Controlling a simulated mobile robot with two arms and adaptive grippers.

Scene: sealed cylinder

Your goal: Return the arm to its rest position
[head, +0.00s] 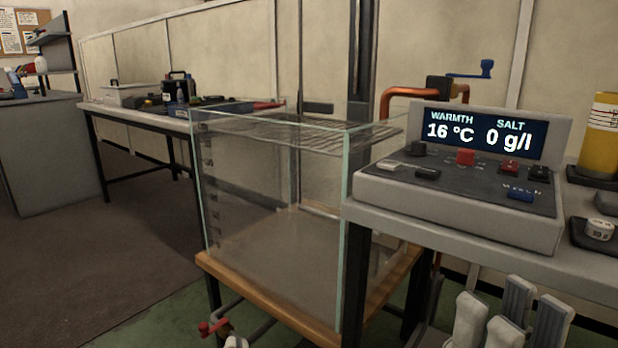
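My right gripper (512,318) shows at the bottom right edge, in front of the grey bench. Its pale grey finger parts point upward and are cut off by the picture's lower edge. I see nothing held between them, but the spacing of the fingertips is unclear. My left gripper cannot be made out; a small pale piece at the bottom edge is too cut off to identify. A clear glass tank (270,215) with a wire rack (325,130) near its top stands on a wooden-edged stand (290,313) left of the bench.
A control console (460,195) reading 16 °C and 0 g/l sits on the grey bench (480,253). A yellow cylinder (601,137) stands at right. A red-handled valve (214,327) is low under the tank. A worktable (125,109) with tools stands behind; open floor lies left.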

